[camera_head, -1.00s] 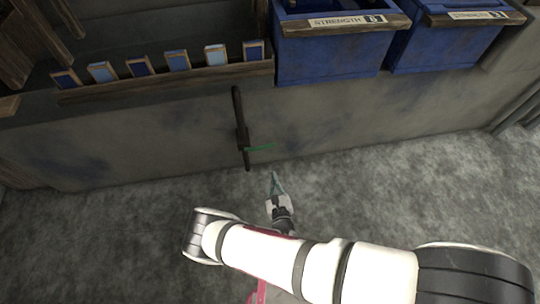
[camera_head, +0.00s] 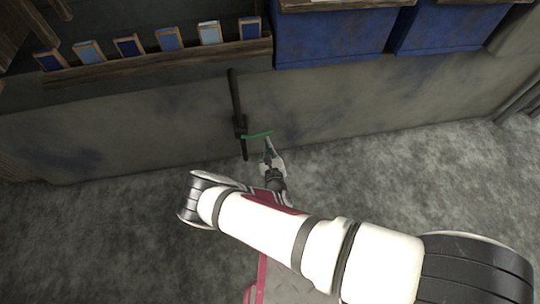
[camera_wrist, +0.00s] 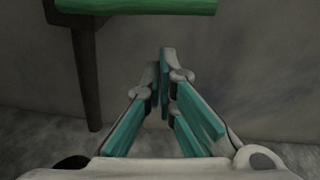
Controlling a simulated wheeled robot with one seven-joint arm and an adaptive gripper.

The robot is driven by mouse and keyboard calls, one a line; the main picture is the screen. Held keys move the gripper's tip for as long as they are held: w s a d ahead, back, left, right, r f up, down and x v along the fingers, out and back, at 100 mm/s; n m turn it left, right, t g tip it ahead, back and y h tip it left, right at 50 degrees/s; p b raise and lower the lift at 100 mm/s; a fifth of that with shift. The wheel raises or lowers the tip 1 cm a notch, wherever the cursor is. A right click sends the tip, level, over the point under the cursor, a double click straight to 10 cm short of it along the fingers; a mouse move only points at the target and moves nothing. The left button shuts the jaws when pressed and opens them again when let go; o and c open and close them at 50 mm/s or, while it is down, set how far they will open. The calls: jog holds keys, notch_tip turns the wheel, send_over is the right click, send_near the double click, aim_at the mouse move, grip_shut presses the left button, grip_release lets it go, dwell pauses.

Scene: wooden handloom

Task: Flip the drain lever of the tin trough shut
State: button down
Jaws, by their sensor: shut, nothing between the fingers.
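The tin trough (camera_head: 335,115) is the long grey wall-like body across the head view. A dark vertical pipe or bar (camera_head: 235,95) runs down its front. The drain lever (camera_head: 258,135), a green handle, sticks out sideways to the right from a dark block on that bar. In the wrist view the green lever (camera_wrist: 150,6) crosses the top, with the dark bar below its left end. My gripper (camera_head: 267,142) is shut and empty, just below the lever near its right part. In the wrist view its teal fingers (camera_wrist: 159,70) point forward below the lever; I cannot tell whether they touch it.
Blue bins (camera_head: 325,38) stand at the top right. A wooden rack (camera_head: 165,58) holding several small blue cards sits at the top left. The grey floor (camera_head: 400,180) in front of the trough is clear apart from my arm.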

jog(key=shift+s+a+r, duration=0.1)
jog(key=shift+s+r, duration=0.05)
jog(key=shift+r, duration=0.5)
jog(key=shift+s+r, duration=0.15)
jog(key=shift+r, duration=0.45)
